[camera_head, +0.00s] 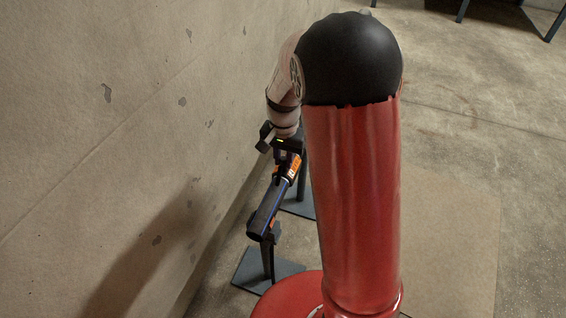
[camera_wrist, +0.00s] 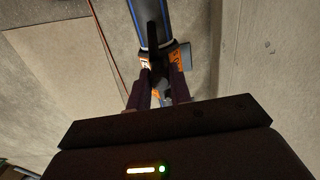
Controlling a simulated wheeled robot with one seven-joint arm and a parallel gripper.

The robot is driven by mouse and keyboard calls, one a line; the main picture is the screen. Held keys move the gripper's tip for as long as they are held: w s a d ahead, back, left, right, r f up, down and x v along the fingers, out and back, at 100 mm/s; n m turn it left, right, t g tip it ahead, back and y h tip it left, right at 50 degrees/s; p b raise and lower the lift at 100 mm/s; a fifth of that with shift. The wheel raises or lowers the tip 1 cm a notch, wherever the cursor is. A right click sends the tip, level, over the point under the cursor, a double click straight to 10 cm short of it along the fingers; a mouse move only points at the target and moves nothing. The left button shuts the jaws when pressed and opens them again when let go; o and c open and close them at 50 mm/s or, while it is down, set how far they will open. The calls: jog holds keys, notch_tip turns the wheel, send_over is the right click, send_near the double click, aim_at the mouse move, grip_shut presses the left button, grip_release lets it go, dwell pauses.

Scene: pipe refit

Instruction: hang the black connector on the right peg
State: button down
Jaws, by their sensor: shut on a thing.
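My gripper (camera_head: 286,160) reaches down beside the wall, at the end of a dark pipe with blue stripes (camera_head: 265,212). In the wrist view my gripper (camera_wrist: 162,68) has its two dark fingers closed around a narrow black piece, which looks like the black connector (camera_wrist: 156,60). That piece lies in line with the blue-striped pipe (camera_wrist: 146,14). I cannot tell whether it is joined to the pipe. Orange marks show beside the fingertips. The right peg is not in view.
The pipe rests on a dark stand with a flat grey base plate (camera_head: 268,270); another base plate (camera_head: 299,202) lies behind it. A bare concrete wall (camera_head: 110,120) runs close along the left. Open floor (camera_head: 455,240) lies to the right.

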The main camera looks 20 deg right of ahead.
aim_at(284, 158)
jog(key=shift+r, duration=0.2)
jog(key=shift+r+p, duration=1.25)
jog(key=shift+r, duration=0.15)
jog(key=shift+r+p, duration=0.85)
jog(key=shift+r, duration=0.25)
jog(key=shift+f, duration=0.1)
jog(key=shift+f, duration=0.1)
